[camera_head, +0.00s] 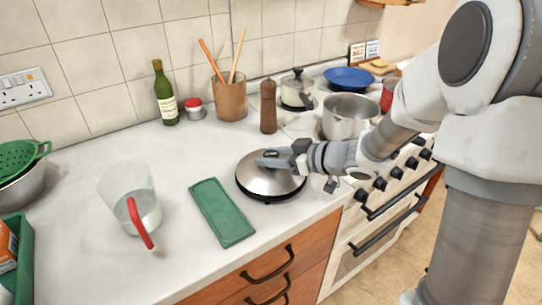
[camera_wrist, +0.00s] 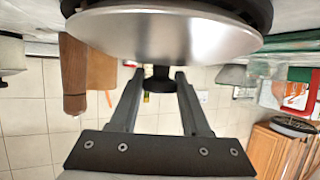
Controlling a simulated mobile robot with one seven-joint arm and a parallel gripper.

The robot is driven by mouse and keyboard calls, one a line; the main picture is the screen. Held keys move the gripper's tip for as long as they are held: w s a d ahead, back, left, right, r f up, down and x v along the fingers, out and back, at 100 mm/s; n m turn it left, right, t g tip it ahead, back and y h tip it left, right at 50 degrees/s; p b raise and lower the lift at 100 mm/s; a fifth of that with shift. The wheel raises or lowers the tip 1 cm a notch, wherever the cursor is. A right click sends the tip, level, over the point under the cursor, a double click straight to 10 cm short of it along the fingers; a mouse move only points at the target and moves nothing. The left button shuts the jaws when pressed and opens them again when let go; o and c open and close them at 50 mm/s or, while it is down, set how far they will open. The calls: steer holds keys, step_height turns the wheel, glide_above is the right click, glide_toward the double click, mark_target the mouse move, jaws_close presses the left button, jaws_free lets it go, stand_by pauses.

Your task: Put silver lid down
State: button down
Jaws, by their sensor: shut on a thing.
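The silver lid (camera_head: 262,180) is round and shiny, level near the counter's front edge in the head view, left of the stove. It fills the top of the wrist view (camera_wrist: 160,35). Its black knob (camera_wrist: 160,84) sits between my fingertips. My gripper (camera_head: 272,159), also in the wrist view (camera_wrist: 157,75), is shut on the lid by this knob. A dark round base (camera_head: 266,200) shows under the lid's rim. I cannot tell whether the lid touches it.
A green tray (camera_head: 222,212) lies just left of the lid. A clear jug with a red handle (camera_head: 128,195) stands farther left. A pepper mill (camera_head: 268,107) stands behind the lid. An open steel pot (camera_head: 348,118) is on the stove (camera_head: 365,235). Clear counter (camera_head: 190,150) lies behind the tray.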

steer(key=shift+c, duration=1.8)
jaws_free()
steer(key=shift+r, duration=0.1)
